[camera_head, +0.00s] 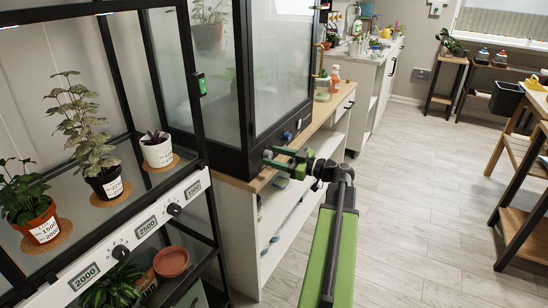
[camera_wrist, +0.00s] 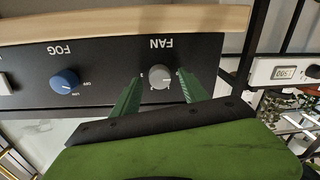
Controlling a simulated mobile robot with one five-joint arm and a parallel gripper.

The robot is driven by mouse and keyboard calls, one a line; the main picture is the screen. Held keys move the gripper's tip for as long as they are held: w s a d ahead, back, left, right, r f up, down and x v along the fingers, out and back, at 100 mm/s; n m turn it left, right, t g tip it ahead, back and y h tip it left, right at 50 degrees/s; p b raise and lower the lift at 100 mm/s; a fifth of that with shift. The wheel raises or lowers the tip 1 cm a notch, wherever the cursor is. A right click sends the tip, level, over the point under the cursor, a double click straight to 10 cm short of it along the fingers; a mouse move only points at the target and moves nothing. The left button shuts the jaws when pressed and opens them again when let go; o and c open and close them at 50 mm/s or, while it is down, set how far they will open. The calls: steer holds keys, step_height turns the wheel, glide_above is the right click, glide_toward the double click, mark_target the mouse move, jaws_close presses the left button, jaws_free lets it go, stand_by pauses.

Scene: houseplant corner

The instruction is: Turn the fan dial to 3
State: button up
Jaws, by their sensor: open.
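The grey fan dial (camera_wrist: 160,82) sits on a black panel under the word FAN, which appears upside down in the wrist view. My gripper (camera_wrist: 159,76) is open, with one green finger on each side of the dial and a small gap showing at each side. The fingers partly cover the marks around the dial, and I cannot tell which number it points to. In the head view my gripper (camera_head: 268,159) is at the base of the glass cabinet, and the fan dial is hidden there.
The blue fog dial (camera_wrist: 64,81) is beside the fan dial on the same panel; it also shows in the head view (camera_head: 287,136). A wooden edge (camera_wrist: 110,25) borders the panel. A plant shelf with numbered displays (camera_head: 147,225) stands at left. The floor (camera_head: 400,200) at right is clear.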

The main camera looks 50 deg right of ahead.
steer(key=shift+w+a, duration=0.1)
steer(key=shift+w, duration=0.1)
steer(key=shift+c, duration=0.4)
jaws_close()
steer(key=shift+a, duration=0.1)
